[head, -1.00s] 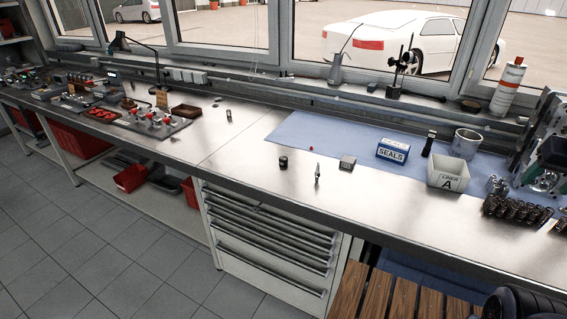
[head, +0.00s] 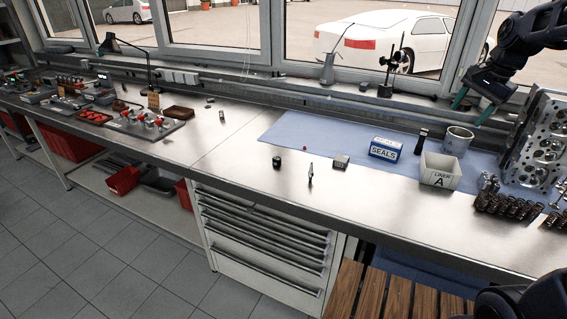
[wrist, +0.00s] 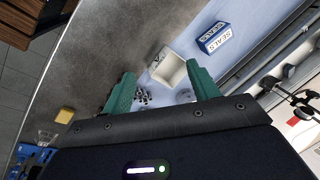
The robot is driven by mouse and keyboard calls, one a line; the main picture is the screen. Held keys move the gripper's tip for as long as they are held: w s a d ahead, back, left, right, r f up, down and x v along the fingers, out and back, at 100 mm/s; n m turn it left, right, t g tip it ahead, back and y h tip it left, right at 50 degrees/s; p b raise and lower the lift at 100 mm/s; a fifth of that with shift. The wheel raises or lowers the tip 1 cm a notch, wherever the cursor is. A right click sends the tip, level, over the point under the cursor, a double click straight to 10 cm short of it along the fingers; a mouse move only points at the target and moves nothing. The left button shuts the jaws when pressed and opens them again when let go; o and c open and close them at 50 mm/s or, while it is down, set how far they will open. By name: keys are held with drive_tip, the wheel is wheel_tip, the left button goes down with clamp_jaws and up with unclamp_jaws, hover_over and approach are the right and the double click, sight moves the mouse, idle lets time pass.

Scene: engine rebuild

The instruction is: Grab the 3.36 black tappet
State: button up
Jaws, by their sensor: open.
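A small black cylinder (head: 277,162), which looks like a tappet, stands on the bare metal bench in the middle of the head view. No marking on it can be read. My gripper (head: 473,105) is at the upper right, raised above the bench near the engine head, far to the right of the black cylinder. Its two green fingers are apart with nothing between them. In the wrist view my gripper (wrist: 160,70) is also spread, with the white box beyond the fingertips. I cannot make out the black cylinder in the wrist view.
A thin upright piece (head: 310,174) and a small grey block (head: 341,161) stand right of the cylinder.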

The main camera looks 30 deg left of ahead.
drive_tip(key=w+a+f+m+g, duration=0.1)
drive_tip(key=w+a+m, duration=0.1)
drive_tip(key=w+a, duration=0.35)
drive_tip(key=w+a+f+m, duration=0.1)
drive_tip(key=w+a, duration=0.1)
drive_tip(key=a, duration=0.6)
drive_tip(key=m+g+h, duration=0.1)
drive_tip(key=m+h, duration=0.1)
drive_tip(key=m, duration=0.7)
hover_over(277, 159)
drive_tip(key=f, duration=2.6)
drive_tip(key=shift+s+d, duration=0.15)
drive_tip(key=shift+s, duration=0.1)
drive_tip(key=shift+w+a+f, duration=0.15)
drive_tip(key=shift+w+f, duration=0.05)
drive_tip(key=shift+f, duration=1.1)
drive_tip(key=shift+w+a+f, duration=0.1)
drive_tip(key=shift+w+f, duration=0.1)
drive_tip(key=shift+f, duration=1.05)
drive_tip(key=c, duration=1.1)
